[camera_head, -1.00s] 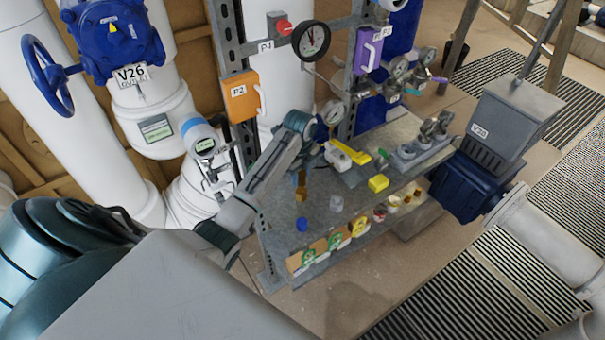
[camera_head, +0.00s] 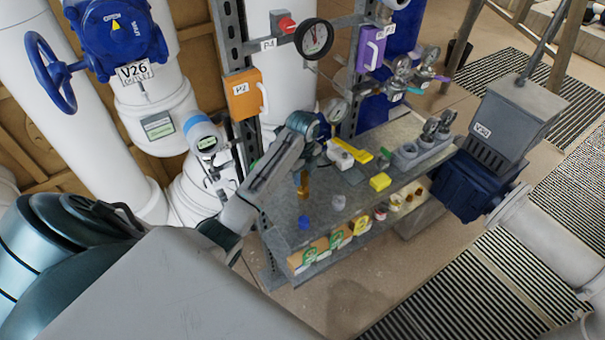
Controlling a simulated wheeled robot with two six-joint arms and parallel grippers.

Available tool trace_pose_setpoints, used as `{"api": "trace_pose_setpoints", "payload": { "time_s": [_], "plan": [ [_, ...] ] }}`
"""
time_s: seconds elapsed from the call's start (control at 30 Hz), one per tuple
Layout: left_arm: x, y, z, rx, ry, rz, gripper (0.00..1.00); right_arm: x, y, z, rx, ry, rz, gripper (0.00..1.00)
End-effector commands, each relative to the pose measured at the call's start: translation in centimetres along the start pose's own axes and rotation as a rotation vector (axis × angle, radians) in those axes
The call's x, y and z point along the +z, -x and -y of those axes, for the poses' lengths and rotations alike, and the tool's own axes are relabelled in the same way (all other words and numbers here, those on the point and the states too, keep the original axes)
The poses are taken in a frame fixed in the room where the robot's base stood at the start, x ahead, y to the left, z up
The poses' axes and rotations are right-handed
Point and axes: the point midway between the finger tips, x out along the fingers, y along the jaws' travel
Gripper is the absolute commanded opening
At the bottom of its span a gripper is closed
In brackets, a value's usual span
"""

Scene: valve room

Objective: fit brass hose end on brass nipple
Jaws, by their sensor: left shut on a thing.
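My left arm reaches from the left over the grey bench (camera_head: 318,185). Its wrist is bent down, and the left gripper (camera_head: 304,169) is small and dark, with its fingertips hard to make out. A brown-gold upright piece, which looks like the brass hose end (camera_head: 303,188), shows right below the gripper, and the jaws appear shut on its top. Whether its lower end touches the bench or another part cannot be told. I cannot pick out the brass nipple for certain; it is too small or hidden. My right gripper is not in view.
On the bench are a blue cap (camera_head: 304,223), a clear cup (camera_head: 338,202), a yellow block (camera_head: 380,181) and a white piece with a yellow lever (camera_head: 352,150). Gauges and the orange P2 box (camera_head: 242,95) rise behind. The grey V20 hopper (camera_head: 515,115) stands right.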

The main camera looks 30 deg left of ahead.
Motion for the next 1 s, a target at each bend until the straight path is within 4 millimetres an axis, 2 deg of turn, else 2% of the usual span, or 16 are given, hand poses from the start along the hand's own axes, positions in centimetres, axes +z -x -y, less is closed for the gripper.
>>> {"api": "trace_pose_setpoints", "payload": {
  "time_s": [0.57, 1.0],
  "plan": [
    [-0.02, 0.01, -0.01, 0.001, 0.0, 0.0, 0.16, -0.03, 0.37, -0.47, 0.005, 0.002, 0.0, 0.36],
    [-0.01, -0.75, -0.01, 0.0, 0.0, 0.0, 0.16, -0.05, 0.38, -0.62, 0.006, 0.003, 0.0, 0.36]
  ]
}}
